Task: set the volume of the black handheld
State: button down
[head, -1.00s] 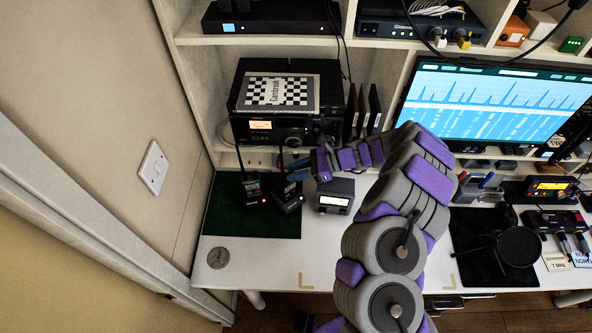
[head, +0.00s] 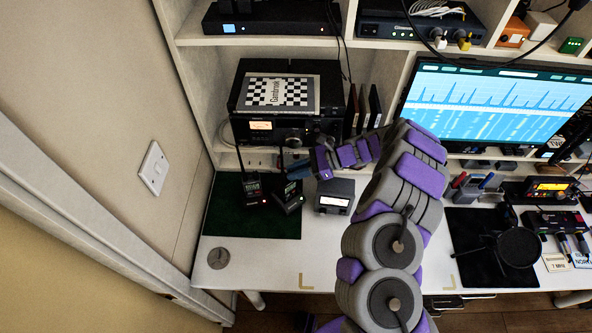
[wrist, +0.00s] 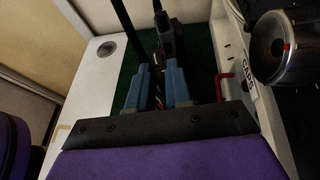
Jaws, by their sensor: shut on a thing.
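Two black handhelds stand side by side at the back of the green mat (head: 230,215) in the head view. The left handheld (head: 254,187) has a pale label and a red light. The right black handheld (head: 288,196) has a small greenish display and a light at its lower right. My gripper (head: 287,168) is at the top of the right handheld. In the wrist view, my gripper's blue fingers (wrist: 157,88) are close around a dark part at its top. The exact part between the fingertips is hard to see. A dark antenna rises beside the left finger.
A small grey box with a lit display (head: 335,197) stands just right of the handhelds. A large black radio (head: 290,130) sits behind on a shelf. A round grey disc (head: 218,257) lies at the front left. The white desk in front is mostly clear.

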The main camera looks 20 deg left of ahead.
jog(key=c, duration=1.1)
grip_release()
jog(key=shift+o, duration=0.2)
jog(key=p+v, duration=0.1)
jog(key=v, duration=0.6)
jog(key=shift+d+p, duration=0.2)
jog(key=shift+p, duration=0.15)
jog(key=shift+w, duration=0.1)
jog(key=s+d+r+n+g+h, duration=0.1)
jog(key=s+r+n+h, duration=0.1)
jog(key=s+r+n, duration=0.6)
jog(key=s+r+n+h, duration=0.1)
jog(key=s+r+h, duration=0.1)
jog(key=s+r, duration=0.7)
jog(key=s+d+r+n+t+h, duration=0.2)
jog(key=s+d+h, duration=0.2)
jog(key=s+d, duration=0.6)
jog(key=s+d+r+n+t+h, duration=0.2)
jog(key=s+d+n+h, duration=0.1)
jog(key=s+d, duration=0.7)
jog(key=shift+s+d+r+h, duration=0.25)
jog(key=shift+d+r+h, duration=0.1)
jog(key=shift+d+h, duration=0.45)
